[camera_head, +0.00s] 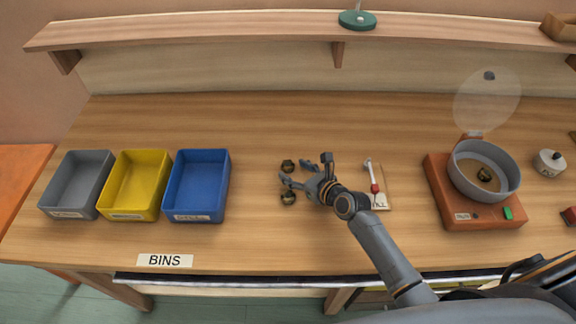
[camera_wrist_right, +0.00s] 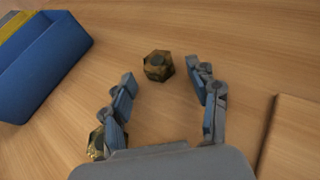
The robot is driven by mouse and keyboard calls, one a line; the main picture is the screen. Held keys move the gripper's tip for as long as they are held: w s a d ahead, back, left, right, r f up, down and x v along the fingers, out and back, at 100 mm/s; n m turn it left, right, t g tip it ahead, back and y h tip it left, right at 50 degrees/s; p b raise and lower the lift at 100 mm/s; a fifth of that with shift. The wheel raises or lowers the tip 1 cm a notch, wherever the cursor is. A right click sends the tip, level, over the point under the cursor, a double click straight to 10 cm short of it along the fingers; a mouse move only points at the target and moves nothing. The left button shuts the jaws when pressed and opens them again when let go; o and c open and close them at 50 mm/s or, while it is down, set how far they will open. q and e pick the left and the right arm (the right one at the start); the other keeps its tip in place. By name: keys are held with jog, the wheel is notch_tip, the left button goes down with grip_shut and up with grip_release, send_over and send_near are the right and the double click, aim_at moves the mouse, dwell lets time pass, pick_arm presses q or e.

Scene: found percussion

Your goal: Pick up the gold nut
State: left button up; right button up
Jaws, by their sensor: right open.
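Two dark gold-brown nuts lie on the wooden bench in the head view, a far one (camera_head: 288,165) and a near one (camera_head: 288,198). My right gripper (camera_head: 294,173) is open and low over the bench beside them, fingers toward the left. In the right wrist view a gold-brown nut (camera_wrist_right: 158,65) lies just ahead of the gap between the open fingers (camera_wrist_right: 167,75), apart from both. A second nut (camera_wrist_right: 97,143) shows at lower left, partly hidden behind the left finger. My left gripper is not in view.
Grey (camera_head: 75,185), yellow (camera_head: 138,185) and blue (camera_head: 197,185) bins stand at left; the blue one also shows in the wrist view (camera_wrist_right: 40,65). A pan device (camera_head: 475,190) with a gold-brown piece inside and raised clear lid stands at right. A shelf (camera_head: 250,30) runs behind.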

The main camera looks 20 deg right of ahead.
grip_shut()
